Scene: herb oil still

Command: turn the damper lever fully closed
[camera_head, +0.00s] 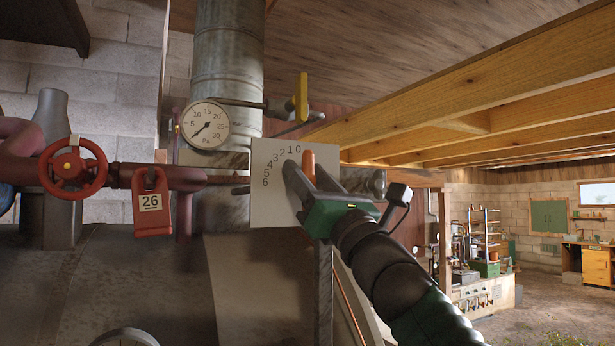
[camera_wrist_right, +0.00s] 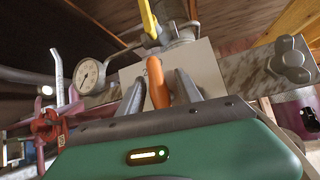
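An orange lever handle (camera_head: 308,165) stands upright in front of a pale plate (camera_head: 268,205) numbered 0 to 6, near the 0 end. No label marks it as the damper lever. My right gripper (camera_head: 307,178) is at this plate. In the right wrist view the orange handle (camera_wrist_right: 157,84) stands between the two grey fingers of my right gripper (camera_wrist_right: 160,88), one on each side, with narrow gaps. The fingers look open around it. The handle's lower end is hidden by the gripper. My left gripper is not in view.
A yellow handle (camera_head: 302,97) sits above on a shaft beside the metal flue pipe (camera_head: 226,65). A round gauge (camera_head: 206,125), a red valve wheel (camera_head: 72,175) and a red tag marked 26 (camera_head: 151,202) are at left. A workbench (camera_head: 590,262) stands far right.

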